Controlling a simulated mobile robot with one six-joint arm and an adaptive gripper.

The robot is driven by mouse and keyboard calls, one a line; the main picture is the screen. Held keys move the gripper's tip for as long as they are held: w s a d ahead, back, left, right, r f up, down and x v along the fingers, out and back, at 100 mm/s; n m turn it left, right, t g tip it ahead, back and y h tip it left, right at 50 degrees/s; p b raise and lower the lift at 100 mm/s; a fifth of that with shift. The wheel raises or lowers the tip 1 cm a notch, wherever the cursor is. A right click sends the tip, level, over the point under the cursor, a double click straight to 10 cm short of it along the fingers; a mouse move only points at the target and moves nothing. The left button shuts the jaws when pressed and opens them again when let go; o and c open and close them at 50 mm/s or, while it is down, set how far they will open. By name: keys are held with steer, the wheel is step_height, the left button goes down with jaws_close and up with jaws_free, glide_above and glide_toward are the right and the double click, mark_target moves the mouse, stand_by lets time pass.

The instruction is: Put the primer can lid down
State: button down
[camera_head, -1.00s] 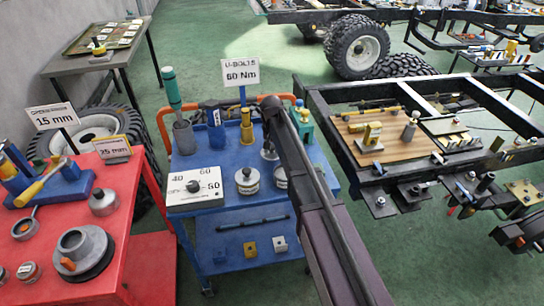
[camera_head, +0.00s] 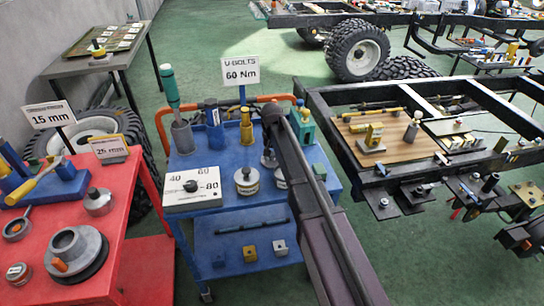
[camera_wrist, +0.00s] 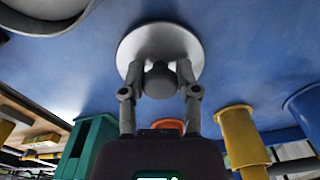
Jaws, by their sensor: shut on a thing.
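The lid is a round pale disc (camera_wrist: 140,42) with a dark grey knob in the wrist view. My gripper (camera_wrist: 160,82) is shut on the knob, one finger on each side. The lid is over the blue cart top; I cannot tell whether it touches. In the head view my gripper (camera_head: 268,158) is small and partly hidden by my arm, above the back middle of the cart, right of a yellow bottle (camera_head: 246,130). A can (camera_head: 280,180) shows partly behind my arm. A round grey container (camera_wrist: 42,12) is cut off at the wrist view's top left.
A teal object (camera_wrist: 88,145) and a yellow object (camera_wrist: 242,140) flank my gripper. Bare blue surface surrounds the lid.

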steer(key=shift+c, duration=1.7)
jaws_free()
steer(key=shift+r, duration=0.1)
step_height(320, 180, up, 12)
steer(key=p, duration=1.2)
steer(key=s+d, duration=2.3)
steer(key=s, duration=0.2)
steer(key=shift+s, duration=0.15)
